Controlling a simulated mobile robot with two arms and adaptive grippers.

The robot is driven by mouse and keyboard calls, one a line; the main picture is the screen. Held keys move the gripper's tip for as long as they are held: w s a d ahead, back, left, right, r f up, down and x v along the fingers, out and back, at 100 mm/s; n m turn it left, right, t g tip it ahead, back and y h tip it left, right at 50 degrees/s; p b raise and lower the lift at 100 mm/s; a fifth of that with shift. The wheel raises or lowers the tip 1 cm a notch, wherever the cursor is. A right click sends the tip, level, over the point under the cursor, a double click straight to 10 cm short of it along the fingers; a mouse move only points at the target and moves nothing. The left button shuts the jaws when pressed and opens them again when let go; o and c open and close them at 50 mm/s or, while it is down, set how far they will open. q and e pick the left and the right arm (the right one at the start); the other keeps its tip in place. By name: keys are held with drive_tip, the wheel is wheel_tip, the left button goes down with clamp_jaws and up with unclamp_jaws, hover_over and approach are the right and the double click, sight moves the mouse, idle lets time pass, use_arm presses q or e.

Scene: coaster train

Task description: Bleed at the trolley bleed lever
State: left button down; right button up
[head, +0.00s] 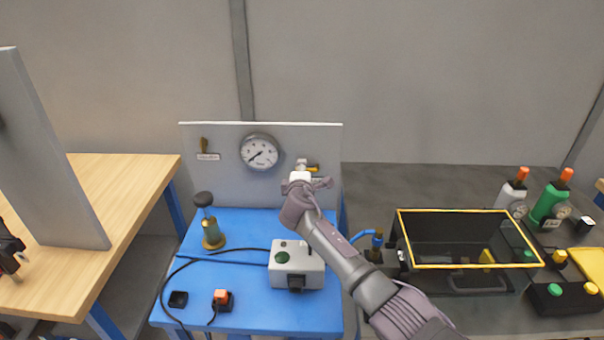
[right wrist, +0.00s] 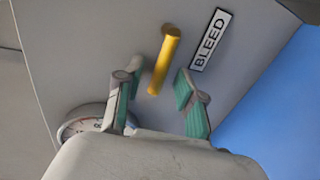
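The yellow bleed lever (right wrist: 165,60) sticks out from the grey panel beside a BLEED label (right wrist: 211,39) in the right wrist view. In the head view a small yellow part of it (head: 313,167) shows just behind my right gripper (head: 307,182). In the right wrist view the right gripper (right wrist: 158,92) is open, its green-padded fingers on either side of the lever's lower end with gaps visible. Whether they touch it cannot be told.
A round gauge (head: 260,152) and another small lever (head: 204,145) are on the panel (head: 230,180). The blue trolley top (head: 240,230) holds a grey box (head: 297,268), a brass pump-like part (head: 212,235) and cables. A yellow-rimmed clear case (head: 470,265) stands right.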

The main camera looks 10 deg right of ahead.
drive_tip(key=shift+s, duration=0.15)
drive_tip(key=v, duration=1.1)
drive_tip(key=shift+s+r, duration=0.15)
drive_tip(key=shift+s, duration=0.2)
drive_tip(key=shift+a, duration=0.15)
